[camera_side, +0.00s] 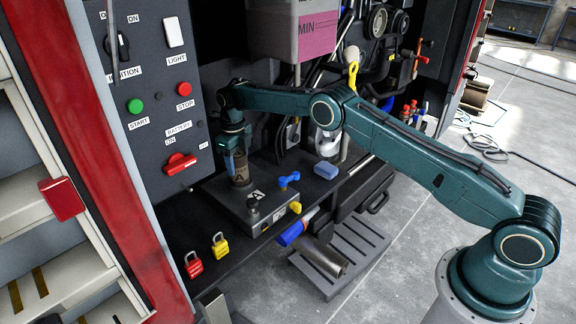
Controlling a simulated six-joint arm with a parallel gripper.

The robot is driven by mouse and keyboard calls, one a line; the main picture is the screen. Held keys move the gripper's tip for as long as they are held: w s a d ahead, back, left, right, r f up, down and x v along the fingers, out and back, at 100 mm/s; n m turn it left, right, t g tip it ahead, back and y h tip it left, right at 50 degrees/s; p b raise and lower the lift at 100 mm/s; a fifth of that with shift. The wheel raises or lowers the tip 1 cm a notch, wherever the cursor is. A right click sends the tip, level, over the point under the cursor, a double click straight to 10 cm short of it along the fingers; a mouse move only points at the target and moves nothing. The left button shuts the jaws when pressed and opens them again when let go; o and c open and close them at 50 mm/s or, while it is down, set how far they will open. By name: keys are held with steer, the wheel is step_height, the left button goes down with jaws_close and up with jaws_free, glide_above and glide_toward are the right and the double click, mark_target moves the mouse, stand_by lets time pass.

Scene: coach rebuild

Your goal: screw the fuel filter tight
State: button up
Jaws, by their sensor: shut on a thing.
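The fuel filter (240,174) is a dark grey-brown canister with a letter A on its side. It stands upright at the back left of a grey block (240,207) on the dark shelf of the coach bay. My gripper (237,155) points down over it and is shut on its upper part. The fingers and the filter's top are small and partly hidden, and the filter's thread cannot be seen.
A dark knob (253,201), a yellow knob (295,208) and a blue wing-shaped piece (289,180) are close by. Red (193,265) and yellow (220,245) padlocks lie in front. A switch panel (150,90) rises close on the left. A pink-filled tank (300,35) hangs above.

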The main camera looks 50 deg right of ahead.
steer(key=shift+w+r, duration=0.15)
steer(key=shift+r, duration=0.35)
steer(key=o, duration=2)
steer(key=shift+f, duration=0.35)
steer(key=shift+r, duration=0.1)
steer(key=shift+r, duration=2.9)
steer(key=shift+c, duration=0.3)
steer(key=c, duration=0.4)
steer(key=n, duration=0.1)
steer(key=r+n, duration=0.1)
steer(key=n, duration=0.2)
steer(key=shift+r+n, duration=0.7)
steer(key=shift+n, duration=0.65)
steer(key=shift+r+n, duration=0.3)
steer(key=shift+n, duration=0.65)
